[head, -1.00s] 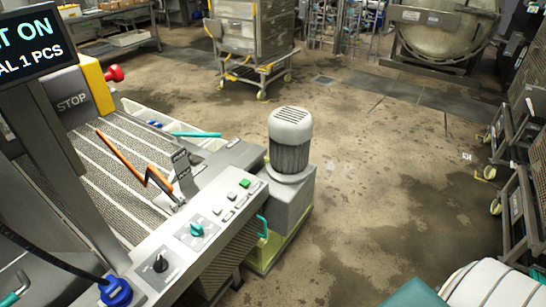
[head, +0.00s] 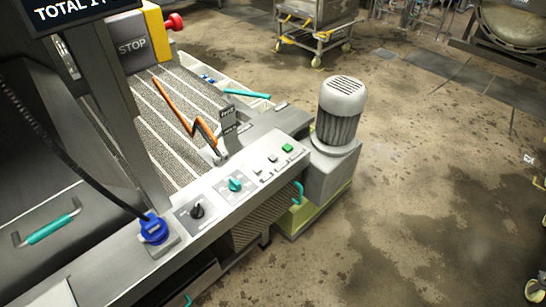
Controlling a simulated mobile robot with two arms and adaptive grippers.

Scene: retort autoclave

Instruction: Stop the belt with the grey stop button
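The control panel (head: 222,210) runs along the near edge of the belt (head: 180,115). A green button (head: 287,148) sits at its far right end. Small grey buttons (head: 272,158) lie just left of the green one; their labels are too small to read. A teal knob (head: 235,184) and a black knob (head: 197,211) are further left on the same panel. A grey box marked STOP (head: 132,46), with a yellow part and a red mushroom button (head: 175,21), stands at the belt's far side. Neither of my grippers is in view.
A grey motor (head: 340,110) stands at the panel's right end. An orange bent bar (head: 184,114) lies over the belt. A blue connector (head: 153,229) with a black cable is at the panel's left. A wheeled rack (head: 315,25) stands behind.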

